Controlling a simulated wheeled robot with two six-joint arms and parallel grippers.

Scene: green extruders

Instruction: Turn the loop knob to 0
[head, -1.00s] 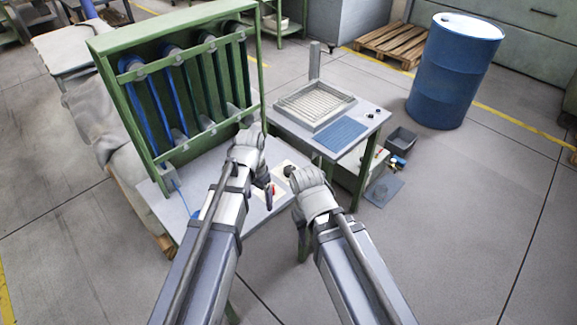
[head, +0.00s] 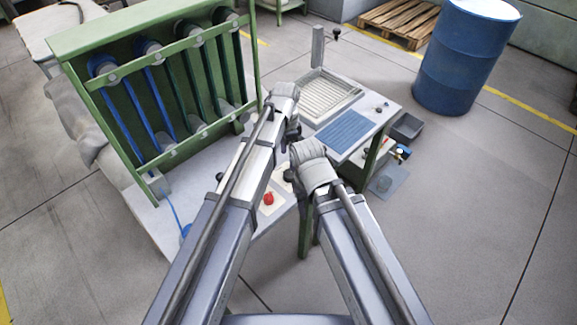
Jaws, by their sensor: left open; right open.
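I cannot tell which control is the loop knob. A red knob (head: 268,198) on a pale plate stands on the near part of the light bench. Small dark knobs (head: 380,106) sit at the right corner of the table with the blue mat. More small controls (head: 385,143) show on that table's side. My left gripper (head: 294,131) is open at the left edge of this table, its fingers mostly hidden behind its wrist. My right gripper (head: 294,160) is open just below it, near the bench's right edge, also largely hidden. Neither visibly touches a knob.
A green rack (head: 75,60) with blue and dark green hoses stands at the left of the bench (head: 205,185). A grey tray (head: 325,110) and a blue mat (head: 344,137) lie on the table. A blue drum (head: 462,60) stands at the right. Open floor lies in front.

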